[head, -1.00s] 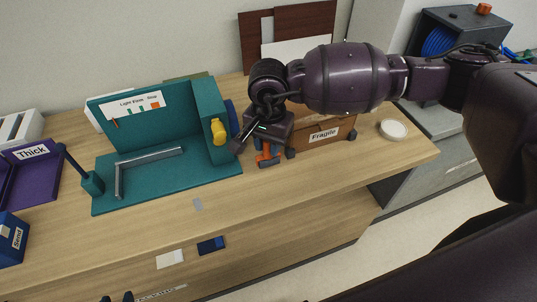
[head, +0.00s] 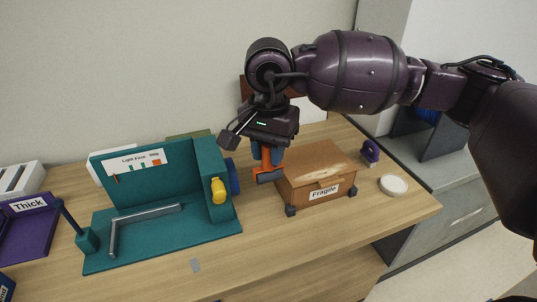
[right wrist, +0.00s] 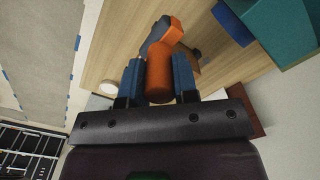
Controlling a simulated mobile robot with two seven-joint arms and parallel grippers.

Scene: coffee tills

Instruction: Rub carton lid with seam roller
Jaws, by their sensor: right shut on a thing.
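The seam roller (head: 267,172) has an orange handle and a grey-blue head. My right gripper (head: 266,153) is shut on its handle and holds it upright with the head down. The roller also shows between the fingers in the right wrist view (right wrist: 160,75). The brown carton (head: 322,174), labelled "Fragile", stands on the desk with dark corner feet. In the head view the roller is at the left end of the carton, partly overlapping it. I cannot tell whether they touch. A pale worn streak runs along the lid. My left gripper is not in view.
A teal fixture (head: 150,205) with a yellow knob (head: 218,191) stands left of the roller. A white round dish (head: 393,185) and a purple object (head: 370,152) are right of the carton. Boards lean on the wall behind. Desk in front of the carton is clear.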

